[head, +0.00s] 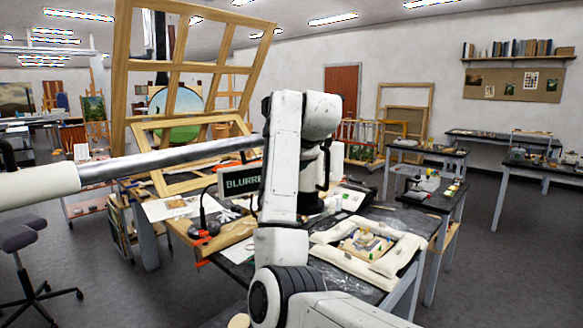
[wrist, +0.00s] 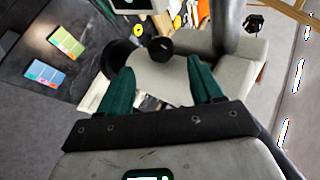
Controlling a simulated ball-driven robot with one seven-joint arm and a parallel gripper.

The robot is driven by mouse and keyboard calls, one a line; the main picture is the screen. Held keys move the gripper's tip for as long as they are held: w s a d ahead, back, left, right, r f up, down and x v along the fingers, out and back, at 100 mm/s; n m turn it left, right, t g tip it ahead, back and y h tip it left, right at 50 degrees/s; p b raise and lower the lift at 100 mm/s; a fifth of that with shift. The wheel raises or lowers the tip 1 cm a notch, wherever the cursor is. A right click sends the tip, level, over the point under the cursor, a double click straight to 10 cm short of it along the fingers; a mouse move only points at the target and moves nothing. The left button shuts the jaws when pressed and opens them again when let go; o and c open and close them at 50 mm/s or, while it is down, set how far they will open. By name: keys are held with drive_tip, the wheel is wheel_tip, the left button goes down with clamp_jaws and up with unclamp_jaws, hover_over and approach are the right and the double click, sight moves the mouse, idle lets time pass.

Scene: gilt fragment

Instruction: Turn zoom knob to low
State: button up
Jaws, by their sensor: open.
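In the wrist view my gripper (wrist: 158,78) has its two green fingers spread apart, with nothing held between them. Just beyond the fingertips is a pale grey rounded body, which looks like the microscope (wrist: 168,75). A round black knob (wrist: 160,46) sits on it, apart from the fingers; I cannot read any marking, so its setting cannot be told. In the head view my white arm stands in front of this spot and hides most of the device and the knob. A dark screen (head: 238,181) reads "BLURRE", its right end cut off by my arm.
The dark worktable (head: 240,262) holds papers (head: 165,207), an orange-and-black tool (head: 205,230) and white cushions (head: 330,252) around a gilt fragment (head: 365,243). Colour cards (wrist: 66,42) lie at left in the wrist view. A large wooden frame (head: 122,80) stands behind.

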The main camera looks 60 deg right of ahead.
drive_tip(key=shift+v, duration=1.5)
drive_tip(key=s+d+f+n+h+b, duration=0.25)
drive_tip(key=f+n+h+b, duration=0.4)
drive_tip(key=f+n, duration=0.75)
drive_tip(key=w+d+r+n+t+h+b, duration=0.1)
drive_tip(key=w+r+n+t+b, duration=0.1)
drive_tip(key=n, duration=0.4)
drive_tip(key=w+d+r+n+t+h+b, duration=0.1)
drive_tip(key=w+r+n+t+b, duration=0.1)
drive_tip(key=w+n+t, duration=0.2)
drive_tip(key=w+d+r+n+t+h+b, duration=0.1)
drive_tip(key=w+d+r+n+t+b, duration=0.1)
drive_tip(key=n, duration=0.5)
drive_tip(key=shift+w+r+n+t, duration=0.45)
drive_tip(key=shift+w+t, duration=0.25)
drive_tip(key=shift+w, duration=0.1)
